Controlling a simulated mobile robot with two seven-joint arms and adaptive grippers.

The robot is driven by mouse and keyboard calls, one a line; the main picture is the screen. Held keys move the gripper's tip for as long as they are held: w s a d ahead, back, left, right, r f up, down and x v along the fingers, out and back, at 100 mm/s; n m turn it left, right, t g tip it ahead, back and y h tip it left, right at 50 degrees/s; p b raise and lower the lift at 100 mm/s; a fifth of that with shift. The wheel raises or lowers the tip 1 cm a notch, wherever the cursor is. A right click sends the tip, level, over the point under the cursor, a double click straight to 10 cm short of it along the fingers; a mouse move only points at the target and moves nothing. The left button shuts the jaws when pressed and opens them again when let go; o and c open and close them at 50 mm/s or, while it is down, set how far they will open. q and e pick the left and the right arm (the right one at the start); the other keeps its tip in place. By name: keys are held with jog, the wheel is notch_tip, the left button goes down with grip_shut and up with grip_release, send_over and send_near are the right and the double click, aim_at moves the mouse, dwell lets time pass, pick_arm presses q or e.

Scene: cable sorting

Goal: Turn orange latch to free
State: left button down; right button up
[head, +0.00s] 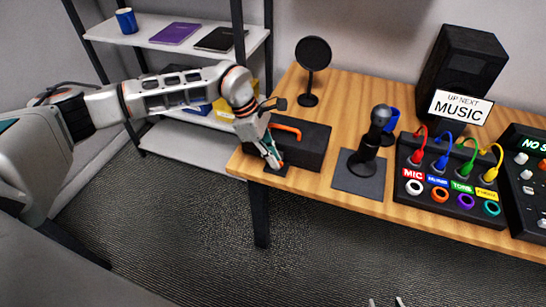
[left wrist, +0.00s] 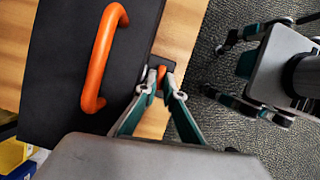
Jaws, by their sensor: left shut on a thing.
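A black box (head: 308,148) with an orange handle (head: 287,129) on top sits at the table's left end. The box (left wrist: 60,85) and handle (left wrist: 97,60) also fill the left of the left wrist view. The small orange latch (left wrist: 161,74) is at the box's edge. My left gripper (head: 275,163) is at the box's front side, and its fingertips (left wrist: 160,80) are closed around the latch, which they partly hide. My right gripper (head: 386,302) shows only its two separated fingertips at the bottom edge. It is empty, away from the table.
A microphone (head: 379,122) stands on a dark pad to the right of the box. A mixer (head: 450,172) with coloured cables is further right. A round black disc on a stand (head: 313,53) is behind the box. A shelf (head: 190,32) stands at the left.

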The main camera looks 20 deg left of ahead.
dwell(0.3)
pick_arm(q)
jog(key=c, duration=2.4)
grip_release()
jog(key=shift+c, duration=0.2)
